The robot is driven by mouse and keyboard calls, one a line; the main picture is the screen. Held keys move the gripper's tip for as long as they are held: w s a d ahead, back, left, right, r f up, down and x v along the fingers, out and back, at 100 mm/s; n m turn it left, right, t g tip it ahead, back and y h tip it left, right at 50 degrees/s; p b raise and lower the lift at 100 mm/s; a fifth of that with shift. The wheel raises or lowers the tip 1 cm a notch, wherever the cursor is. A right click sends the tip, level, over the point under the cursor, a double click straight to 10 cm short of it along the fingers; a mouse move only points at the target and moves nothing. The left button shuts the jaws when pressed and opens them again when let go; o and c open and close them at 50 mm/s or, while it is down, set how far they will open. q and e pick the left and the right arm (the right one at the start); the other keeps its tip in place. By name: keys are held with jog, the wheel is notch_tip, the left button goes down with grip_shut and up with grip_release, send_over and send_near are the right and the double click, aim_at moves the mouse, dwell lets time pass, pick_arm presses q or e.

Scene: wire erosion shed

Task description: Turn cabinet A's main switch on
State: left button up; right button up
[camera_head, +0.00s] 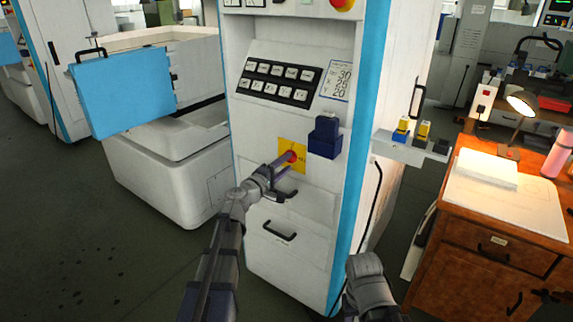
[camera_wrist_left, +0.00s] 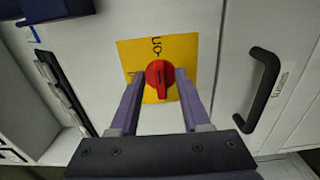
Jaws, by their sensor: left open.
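The main switch, a red rotary knob (camera_head: 292,157) on a yellow plate (camera_head: 299,146), is on the front of the white cabinet (camera_head: 296,210). In the left wrist view the red knob (camera_wrist_left: 160,79) has its raised grip roughly upright in the picture, in line with dark lettering at the plate's top edge. I cannot tell which end of the grip is its pointer. My left gripper (camera_wrist_left: 159,78) is open, with one finger on each side of the knob; I cannot tell whether they touch it. My right gripper is out of view.
A dark blue box (camera_head: 324,139) juts out right of the plate. Black handles (camera_head: 279,231) sit below; one shows at right in the wrist view (camera_wrist_left: 262,90). A button panel (camera_head: 279,80) is above. A wooden desk (camera_head: 470,270) stands right, a blue door panel (camera_head: 123,92) left.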

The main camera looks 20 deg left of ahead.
pick_arm(q)
jog(key=v, duration=0.7)
jog(key=shift+d+r, duration=0.1)
jog(key=s+d+f+m+g+h+p, duration=0.1)
jog(key=s+d+f+m+g+p, duration=0.1)
jog(key=s+d+m+g+p, duration=0.7)
jog(key=s+d+f+m+g+h+p, duration=0.1)
jog(key=s+d+m+g+p, duration=0.2)
jog(key=d, duration=1)
jog(key=s+a+m+g+y+p, duration=0.1)
jog(key=s+m+g+y+p, duration=0.1)
jog(key=s, duration=0.6)
jog(key=s+a+m+g+y+p, duration=0.2)
jog(key=s+m+g+y+p, duration=0.1)
jog(key=s+y+p, duration=0.2)
jog(key=s+y, duration=0.2)
jog(key=s, duration=0.1)
jog(key=shift+a+r+m+y, duration=0.3)
